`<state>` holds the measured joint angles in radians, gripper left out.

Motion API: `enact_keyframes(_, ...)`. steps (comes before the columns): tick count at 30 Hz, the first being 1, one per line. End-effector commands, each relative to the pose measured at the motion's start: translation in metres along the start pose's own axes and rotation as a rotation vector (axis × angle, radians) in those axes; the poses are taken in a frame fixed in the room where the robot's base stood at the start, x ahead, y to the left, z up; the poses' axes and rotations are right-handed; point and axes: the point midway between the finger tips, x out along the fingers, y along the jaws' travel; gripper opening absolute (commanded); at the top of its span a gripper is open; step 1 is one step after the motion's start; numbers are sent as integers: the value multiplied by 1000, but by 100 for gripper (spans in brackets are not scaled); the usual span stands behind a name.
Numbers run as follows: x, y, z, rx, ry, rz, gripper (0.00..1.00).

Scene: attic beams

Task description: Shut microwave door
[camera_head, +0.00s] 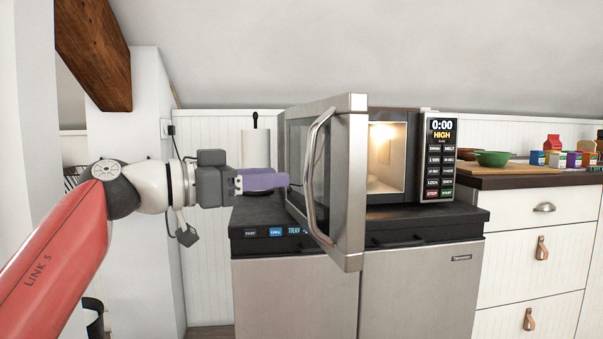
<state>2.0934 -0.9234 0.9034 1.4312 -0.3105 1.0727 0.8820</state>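The microwave (429,157) stands on a dark counter with its lit cavity (385,157) showing. Its door (351,185) is open and swung out towards the camera, seen nearly edge-on. The door's curved metal handle (312,180) is on its left face. My gripper (286,180) comes in from the left, with purple fingers pointing right towards the handle side of the door. A small gap in the picture separates the fingertips from the handle, and I see no contact. The fingers overlap from this side, so their opening is hidden.
The dark counter top (262,214) sits over a steel appliance (293,295). A paper towel roll (255,147) stands behind my gripper. A wooden beam (92,52) is at the upper left.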

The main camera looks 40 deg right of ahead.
Motion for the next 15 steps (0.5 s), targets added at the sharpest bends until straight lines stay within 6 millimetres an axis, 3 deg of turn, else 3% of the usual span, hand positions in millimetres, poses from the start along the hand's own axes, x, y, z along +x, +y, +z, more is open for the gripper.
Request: enact_keyframes(15, 70, 0, 0, 1, 2, 2, 36)
